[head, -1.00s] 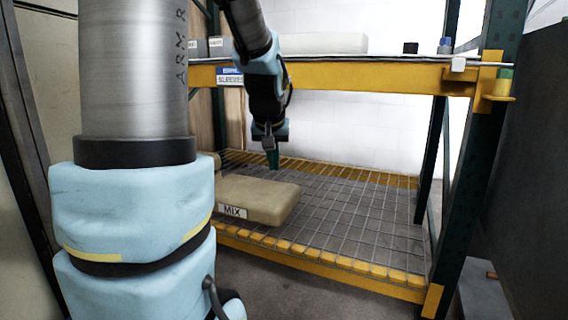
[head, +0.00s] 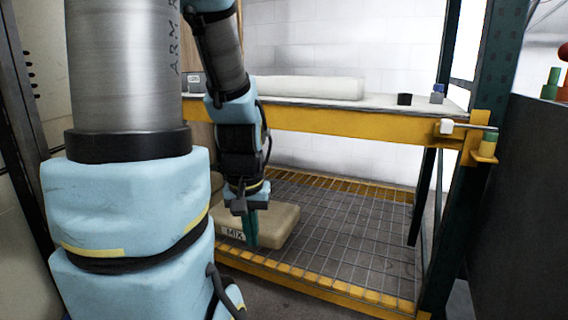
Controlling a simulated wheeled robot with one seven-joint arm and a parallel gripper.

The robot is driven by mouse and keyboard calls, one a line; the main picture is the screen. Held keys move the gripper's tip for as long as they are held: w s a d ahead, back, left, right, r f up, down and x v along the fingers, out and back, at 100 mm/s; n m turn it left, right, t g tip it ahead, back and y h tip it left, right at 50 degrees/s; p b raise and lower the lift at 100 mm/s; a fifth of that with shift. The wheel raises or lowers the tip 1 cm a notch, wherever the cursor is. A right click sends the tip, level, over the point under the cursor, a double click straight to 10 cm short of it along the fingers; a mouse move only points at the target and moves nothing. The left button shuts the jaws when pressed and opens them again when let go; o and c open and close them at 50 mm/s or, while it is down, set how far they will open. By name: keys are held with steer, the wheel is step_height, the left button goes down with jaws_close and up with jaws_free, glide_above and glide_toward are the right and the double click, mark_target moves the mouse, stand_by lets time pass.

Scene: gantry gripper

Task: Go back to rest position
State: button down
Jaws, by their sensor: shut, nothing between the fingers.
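My gripper (head: 251,240) hangs pointing down at the end of my arm, left of the picture's middle. Its green fingers are together with nothing between them. It shows in front of the tan sack labelled MIX (head: 279,226), which lies on the wire-mesh lower shelf, and hides part of the sack. I cannot tell how far the fingers are from the sack; no contact is visible. My own arm links cover the left of the view.
The yellow upper beam (head: 340,132) of the rack carries a shelf with a pale roll (head: 305,88), a black block (head: 404,99) and a blue-grey item (head: 437,94). The mesh lower shelf (head: 350,225) is bare right of the sack. A dark green post (head: 480,150) stands at right.

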step_height(320, 180, up, 24)
steer(key=p, duration=2.1)
steer(key=shift+f, duration=0.25)
